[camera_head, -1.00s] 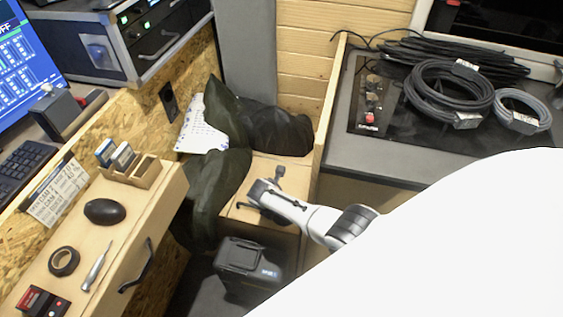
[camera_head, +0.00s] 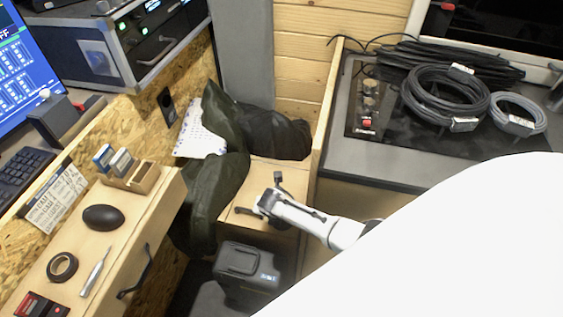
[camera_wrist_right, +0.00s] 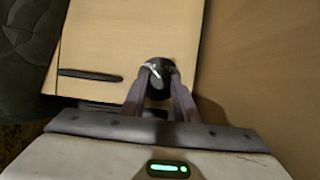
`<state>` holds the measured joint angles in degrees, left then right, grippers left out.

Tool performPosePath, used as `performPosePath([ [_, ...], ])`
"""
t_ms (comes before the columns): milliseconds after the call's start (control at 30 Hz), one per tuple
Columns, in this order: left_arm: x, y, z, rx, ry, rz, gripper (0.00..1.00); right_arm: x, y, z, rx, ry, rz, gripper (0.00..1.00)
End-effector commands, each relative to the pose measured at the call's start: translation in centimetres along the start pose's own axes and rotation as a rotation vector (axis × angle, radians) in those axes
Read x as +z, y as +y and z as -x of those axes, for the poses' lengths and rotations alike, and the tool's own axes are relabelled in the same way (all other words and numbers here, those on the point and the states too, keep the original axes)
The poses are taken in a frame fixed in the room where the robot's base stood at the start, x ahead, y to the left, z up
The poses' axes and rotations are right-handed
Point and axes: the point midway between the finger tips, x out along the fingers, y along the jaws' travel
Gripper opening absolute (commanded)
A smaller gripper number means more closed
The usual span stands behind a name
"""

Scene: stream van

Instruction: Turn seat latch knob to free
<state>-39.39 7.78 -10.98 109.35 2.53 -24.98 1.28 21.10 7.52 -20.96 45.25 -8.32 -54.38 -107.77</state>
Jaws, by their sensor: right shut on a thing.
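The seat latch knob (camera_wrist_right: 157,76) is dark and round, with a pale mark across its top. It sits on the light wooden seat box (camera_wrist_right: 110,35), close to the box's right edge in the wrist view. My right gripper (camera_wrist_right: 158,72) has its two fingers closed around the knob from either side, and they hide part of it. In the head view my right gripper (camera_head: 268,200) reaches in from the right over the wooden seat box (camera_head: 243,213); the knob cannot be made out clearly there. My left gripper is in neither view.
A dark slot (camera_wrist_right: 90,75) lies left of the knob. Dark green cloth (camera_head: 215,185) drapes beside the seat box. A black case (camera_head: 247,265) stands in front.

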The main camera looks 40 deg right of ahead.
Motion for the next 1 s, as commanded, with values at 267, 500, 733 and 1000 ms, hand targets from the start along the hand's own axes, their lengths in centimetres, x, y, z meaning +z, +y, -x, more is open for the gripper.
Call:
performPosePath([
  [267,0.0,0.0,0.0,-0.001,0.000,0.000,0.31,-0.1,0.0,0.0,-0.001,0.001,-0.001,0.46],
  [500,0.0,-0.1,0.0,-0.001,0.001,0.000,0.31,0.0,0.0,0.0,-0.001,0.000,-0.001,0.46],
  [733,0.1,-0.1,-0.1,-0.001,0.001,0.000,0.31,0.1,0.1,1.0,0.002,-0.002,-0.002,0.46],
  [1000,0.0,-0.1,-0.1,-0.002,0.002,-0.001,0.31,0.0,0.0,4.8,0.002,-0.001,-0.001,0.46],
])
